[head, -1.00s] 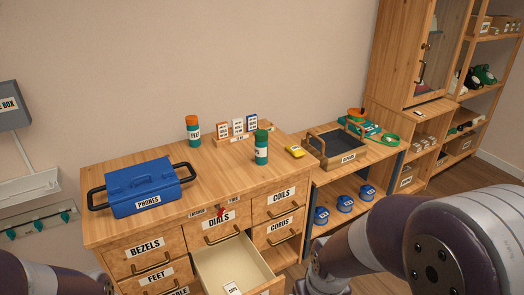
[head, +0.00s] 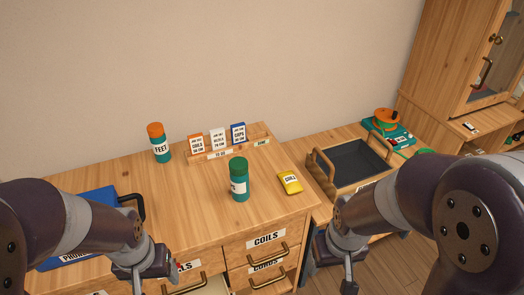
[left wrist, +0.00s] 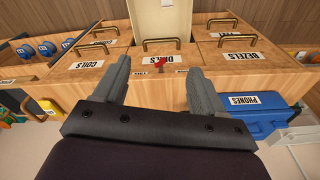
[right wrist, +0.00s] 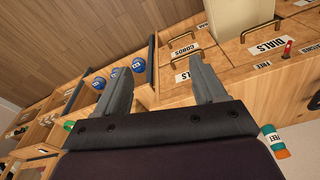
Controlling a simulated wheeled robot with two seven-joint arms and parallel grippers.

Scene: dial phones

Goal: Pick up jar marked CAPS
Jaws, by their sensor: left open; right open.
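A teal jar with a green lid (head: 239,180) stands upright on the cabinet top. Its white label is turned partly away, so I cannot read the whole word. A second teal jar with an orange lid, marked FEET (head: 161,143), stands further back to the left; it also shows at the edge of the right wrist view (right wrist: 272,140). My left gripper (left wrist: 155,68) is open and empty, low at the cabinet's front in the head view. My right gripper (right wrist: 157,68) is open and empty, right of the cabinet front. Both are apart from the jars.
Behind the green-lidded jar is a wooden rack with several cards (head: 218,142). A yellow packet (head: 290,182) lies to its right. The blue PHONES box (head: 85,207) is at the left, behind my left arm. A dark tray (head: 355,165) stands on the lower right bench.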

